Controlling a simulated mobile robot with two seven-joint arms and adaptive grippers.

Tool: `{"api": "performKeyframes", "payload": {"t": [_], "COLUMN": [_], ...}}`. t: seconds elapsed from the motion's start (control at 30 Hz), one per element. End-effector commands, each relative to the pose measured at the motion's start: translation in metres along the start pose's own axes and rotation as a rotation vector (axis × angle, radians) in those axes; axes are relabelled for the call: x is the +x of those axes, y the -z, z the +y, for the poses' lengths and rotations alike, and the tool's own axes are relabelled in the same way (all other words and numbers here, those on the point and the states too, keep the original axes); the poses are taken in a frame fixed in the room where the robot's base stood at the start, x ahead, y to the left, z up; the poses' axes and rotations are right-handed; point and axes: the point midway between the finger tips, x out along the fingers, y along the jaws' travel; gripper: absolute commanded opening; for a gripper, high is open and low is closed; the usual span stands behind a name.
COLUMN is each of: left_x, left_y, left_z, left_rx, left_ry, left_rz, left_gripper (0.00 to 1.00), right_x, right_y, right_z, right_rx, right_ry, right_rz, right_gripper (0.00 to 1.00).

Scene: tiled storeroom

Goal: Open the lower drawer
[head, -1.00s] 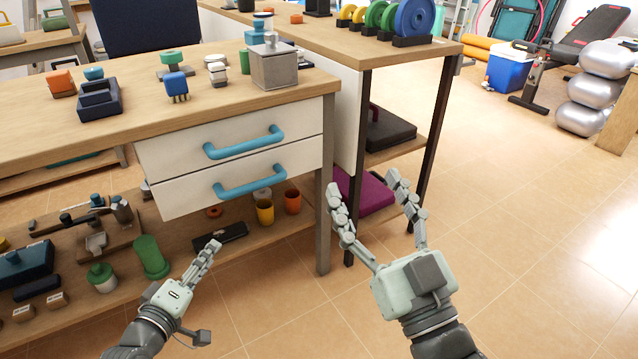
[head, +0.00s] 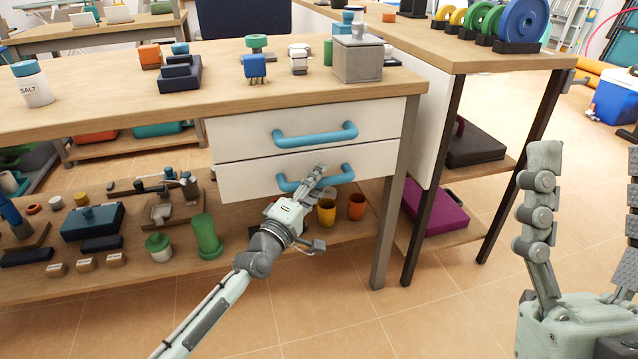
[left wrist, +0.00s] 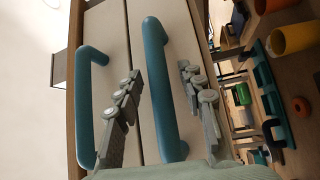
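The lower drawer (head: 240,183) is a white front with a blue bar handle (head: 341,177), under the tabletop. It looks shut, flush with the upper drawer (head: 240,133). My left gripper (head: 318,178) is at the lower handle and covers its middle in the head view. In the left wrist view the lower handle (left wrist: 157,75) lies between the two spread fingers of my left gripper (left wrist: 160,73); I cannot tell whether they touch it. The upper handle (left wrist: 88,115) is outside the fingers. My right gripper (head: 590,160) is open and empty at the right.
A shelf below the drawers holds a yellow cup (head: 326,212), an orange cup (head: 357,207) and a green cylinder (head: 206,237). A grey table leg (head: 391,220) stands right of the drawers. The tiled floor in front (head: 330,310) is clear.

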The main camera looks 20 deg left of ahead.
Motion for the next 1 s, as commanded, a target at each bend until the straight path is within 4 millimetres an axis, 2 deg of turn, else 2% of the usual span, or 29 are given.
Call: {"api": "performKeyframes", "payload": {"t": [0.27, 0.6, 1.0], "left_x": [0.0023, 0.0021, 0.0008], "left_y": [-0.0003, -0.0003, -0.0014], "left_z": [-0.0003, -0.0003, 0.0003], "left_rx": [0.001, 0.001, 0.001], "left_ry": [0.001, 0.001, 0.002], "left_rz": [-0.001, -0.001, -0.001], "left_gripper": [0.39, 0.0, 0.0], "right_x": [0.0001, 0.0001, 0.0013], "right_y": [0.0016, 0.001, 0.0005], "right_z": [0.0001, 0.0002, 0.0002], "right_rx": [-0.001, -0.001, -0.001], "right_ry": [0.0, 0.0, 0.0], "right_rz": [0.008, 0.006, 0.001], "right_gripper": [0.67, 0.67, 0.67]}}
